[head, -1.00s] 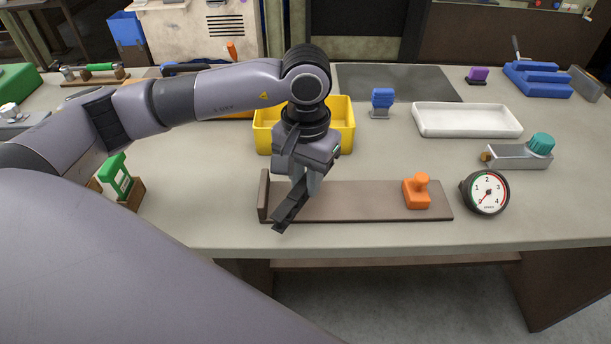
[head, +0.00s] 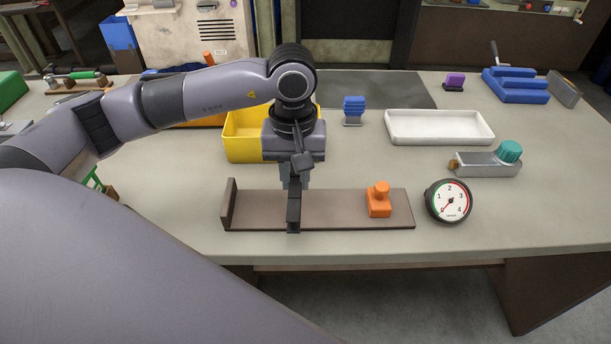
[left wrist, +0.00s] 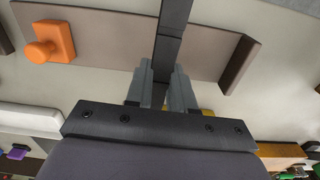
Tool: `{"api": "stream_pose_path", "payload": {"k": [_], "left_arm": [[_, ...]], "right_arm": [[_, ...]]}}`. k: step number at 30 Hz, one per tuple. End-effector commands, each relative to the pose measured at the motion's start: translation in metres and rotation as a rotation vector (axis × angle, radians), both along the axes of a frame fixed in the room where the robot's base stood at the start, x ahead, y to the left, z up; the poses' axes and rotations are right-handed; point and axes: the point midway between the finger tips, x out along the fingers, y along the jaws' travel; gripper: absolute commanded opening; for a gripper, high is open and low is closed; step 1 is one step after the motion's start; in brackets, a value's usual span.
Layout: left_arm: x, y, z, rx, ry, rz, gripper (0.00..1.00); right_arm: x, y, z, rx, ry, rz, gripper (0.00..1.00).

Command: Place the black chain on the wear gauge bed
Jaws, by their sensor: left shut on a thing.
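The wear gauge bed (head: 340,209) is a long brown plank near the table's front edge, with a raised stop at its left end and an orange slider block (head: 379,203) toward its right end. My left gripper (head: 294,184) points down over the bed, between stop and slider, shut on the black chain (head: 293,212). The chain looks like a straight dark strip lying crosswise to the bed's length. In the left wrist view the chain (left wrist: 173,35) passes between the fingers (left wrist: 160,88) and crosses the bed (left wrist: 110,45). I cannot tell whether it touches the bed. My right gripper is not in view.
A round dial gauge (head: 449,201) stands right of the bed. Behind are a yellow bin (head: 240,138), a blue block on a stand (head: 353,108), a white tray (head: 440,139) and a metal fixture with a teal knob (head: 509,152). Table around the dial's front is clear.

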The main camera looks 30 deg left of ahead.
Motion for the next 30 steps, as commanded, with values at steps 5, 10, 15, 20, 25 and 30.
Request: {"api": "stream_pose_path", "payload": {"k": [5,10,15,20,25,30], "left_arm": [[0.0,0.013,0.012,0.0,-0.002,0.254,0.0],[-0.001,0.019,0.016,0.001,-0.002,0.391,0.0],[-0.001,0.021,0.012,0.001,-0.001,0.43,0.0],[-0.001,0.021,-0.002,0.001,0.002,0.43,0.0],[-0.001,0.02,-0.024,0.002,0.001,0.428,0.0],[-0.001,0.02,-0.041,0.001,-0.001,0.427,0.0]], "right_arm": [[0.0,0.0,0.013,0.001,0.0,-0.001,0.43],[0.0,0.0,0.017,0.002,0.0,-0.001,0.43],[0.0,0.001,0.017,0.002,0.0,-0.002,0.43],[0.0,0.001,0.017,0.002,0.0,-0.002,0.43],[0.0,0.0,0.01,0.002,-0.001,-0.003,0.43],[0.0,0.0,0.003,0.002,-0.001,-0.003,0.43]]}}
